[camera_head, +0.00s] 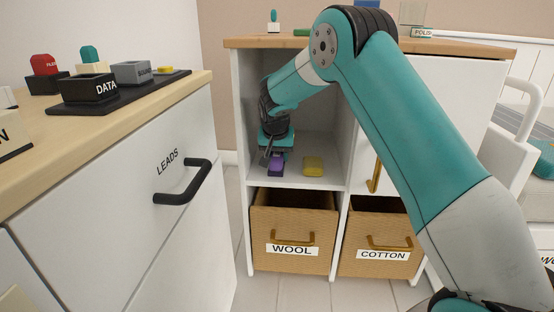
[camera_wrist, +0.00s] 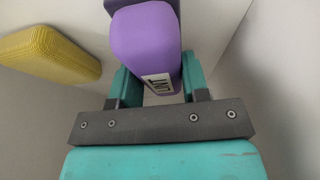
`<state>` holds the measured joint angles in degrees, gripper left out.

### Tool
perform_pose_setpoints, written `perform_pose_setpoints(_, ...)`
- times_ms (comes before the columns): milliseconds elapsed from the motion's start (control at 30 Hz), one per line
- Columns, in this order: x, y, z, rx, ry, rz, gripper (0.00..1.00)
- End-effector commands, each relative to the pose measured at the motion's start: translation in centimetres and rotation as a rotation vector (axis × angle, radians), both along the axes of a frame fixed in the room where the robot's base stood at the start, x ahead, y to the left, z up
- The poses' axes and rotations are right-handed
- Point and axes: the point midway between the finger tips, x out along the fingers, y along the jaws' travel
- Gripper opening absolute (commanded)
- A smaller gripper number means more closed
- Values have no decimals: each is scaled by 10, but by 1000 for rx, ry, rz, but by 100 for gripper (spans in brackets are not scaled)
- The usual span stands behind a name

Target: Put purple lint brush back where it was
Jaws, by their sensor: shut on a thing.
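The purple lint brush (camera_head: 276,166) is in the open cubby (camera_head: 290,179) of the white cabinet, above the drawer marked WOOL. In the wrist view the purple lint brush (camera_wrist: 146,40) shows its rounded purple body and a small white label, with a darker purple part behind. My gripper (camera_head: 272,153) reaches into the cubby from above. In the wrist view my gripper (camera_wrist: 156,84) has its teal fingers on both sides of the brush and is shut on it. I cannot tell whether the brush touches the cubby floor.
A yellow block (camera_head: 313,166) lies on the cubby floor right of the brush; it also shows in the wrist view (camera_wrist: 50,52). The cubby's walls stand close on both sides. WOOL (camera_head: 292,250) and COTTON (camera_head: 383,254) drawers are below. A desk with the LEADS drawer (camera_head: 130,190) stands left.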

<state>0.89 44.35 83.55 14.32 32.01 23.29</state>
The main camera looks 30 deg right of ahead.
Motion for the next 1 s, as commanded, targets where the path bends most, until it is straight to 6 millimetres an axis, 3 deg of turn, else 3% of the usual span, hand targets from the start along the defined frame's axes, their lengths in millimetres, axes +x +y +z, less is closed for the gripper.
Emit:
perform_pose_setpoints(233,0,0,-1,1,1,0,20)
perform_pose_setpoints(267,0,0,-1,1,1,0,44)
perform_pose_setpoints(367,0,0,-1,1,1,0,67)
perform_pose_setpoints(667,0,0,1,0,-1,0,68)
perform_pose_setpoints(1000,-16,11,55,0,-1,0,68)
